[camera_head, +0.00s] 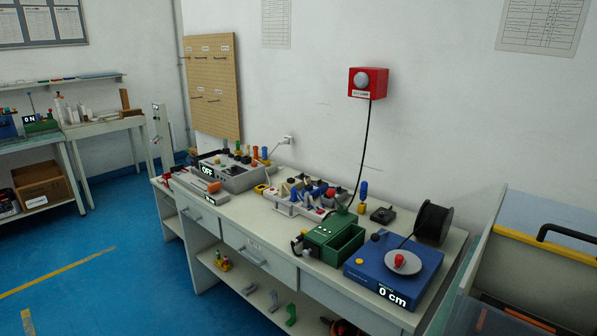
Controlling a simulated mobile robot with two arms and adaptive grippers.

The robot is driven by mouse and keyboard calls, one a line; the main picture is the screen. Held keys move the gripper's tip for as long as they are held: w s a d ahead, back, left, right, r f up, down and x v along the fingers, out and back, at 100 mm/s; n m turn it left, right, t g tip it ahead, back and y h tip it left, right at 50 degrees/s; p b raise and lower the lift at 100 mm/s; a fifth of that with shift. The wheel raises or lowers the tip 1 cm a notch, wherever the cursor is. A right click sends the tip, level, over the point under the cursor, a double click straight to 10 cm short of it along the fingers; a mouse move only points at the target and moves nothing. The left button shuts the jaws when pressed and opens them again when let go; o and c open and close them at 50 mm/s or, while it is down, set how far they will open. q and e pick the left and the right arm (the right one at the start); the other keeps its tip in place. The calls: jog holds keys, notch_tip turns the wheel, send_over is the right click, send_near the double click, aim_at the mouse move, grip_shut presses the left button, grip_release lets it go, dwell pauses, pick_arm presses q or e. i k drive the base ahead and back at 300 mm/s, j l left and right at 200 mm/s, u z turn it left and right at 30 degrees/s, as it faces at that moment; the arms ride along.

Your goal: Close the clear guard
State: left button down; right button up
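A see-through bluish panel (553,213) stands at the right edge, cut off by the picture. It looks like the clear guard, but I cannot be sure. A black bar handle (568,236) and a yellow strip (535,246) lie at its lower part, above an open-looking grey-beige enclosure (520,285). The guard appears raised, though its hinge and full outline are out of view. Neither of my grippers is in view.
A long workbench (300,262) runs along the wall left of the enclosure. On it stand a blue box reading "0 cm" (385,268), a green box (333,238), a black spool (433,223) and a grey "OFF" unit (235,178). The blue floor (120,270) at left is clear.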

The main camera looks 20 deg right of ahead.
aim_at(539, 241)
jog(key=i+j+z, duration=0.1)
jog(key=z, duration=0.35)
jog(key=i+j+z, duration=0.2)
jog(key=z, duration=0.25)
jog(key=i+j+z, duration=0.15)
jog(key=z, duration=0.3)
jog(key=i+j+z, duration=0.1)
jog(key=j+z, duration=0.35)
jog(key=l, duration=0.1)
